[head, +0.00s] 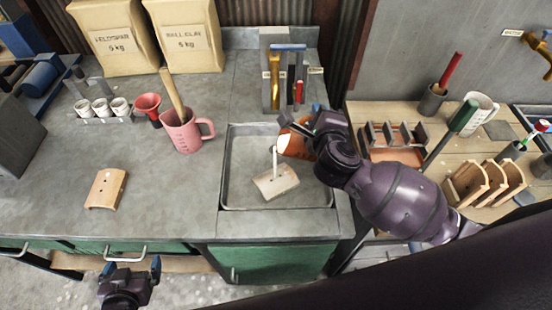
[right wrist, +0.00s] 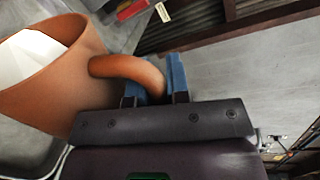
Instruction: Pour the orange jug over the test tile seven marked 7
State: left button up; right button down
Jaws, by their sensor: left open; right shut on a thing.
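The orange jug (head: 293,145) is tilted over the sink basin, with its mouth toward the left. A white stream falls from its lip onto a pale tile (head: 276,182) lying in the basin. No number can be read on this tile. My right gripper (head: 306,124) is shut on the jug's handle; the right wrist view shows the handle (right wrist: 128,70) between the blue fingertips (right wrist: 168,80) and white liquid inside the jug (right wrist: 75,75). A tan curved tile (head: 106,189) lies on the counter at left. My left gripper (head: 132,270) is open and empty in front of the counter.
A pink jug (head: 182,133) with a wooden stick stands left of the basin (head: 228,170), near several small white cups. A tool rack (head: 287,75) stands behind the basin. A wooden rack (head: 485,185) and brushes stand at right. The counter's front left is mostly clear.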

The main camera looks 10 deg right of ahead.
aim_at(302, 125)
jog(key=shift+w+a+n, duration=0.15)
jog(key=shift+a+n, duration=0.25)
dwell(0.5)
jog(key=shift+a+f, duration=0.1)
jog(key=shift+a+f+n, duration=0.1)
jog(key=shift+a+n, duration=0.2)
jog(key=shift+w+a+h, duration=0.1)
jog(key=shift+a+h, duration=0.05)
jog(key=shift+h, duration=0.15)
jog(key=shift+a+f+n, duration=0.15)
jog(key=shift+a+n, duration=0.05)
jog(key=shift+n, duration=0.1)
dwell(0.6)
jog(key=shift+w+a+f+n, duration=0.1)
jog(key=shift+a+f+n, duration=0.1)
jog(key=shift+a+n, duration=0.15)
dwell(0.5)
jog(key=shift+a+n, duration=0.25)
jog(key=shift+a, duration=0.15)
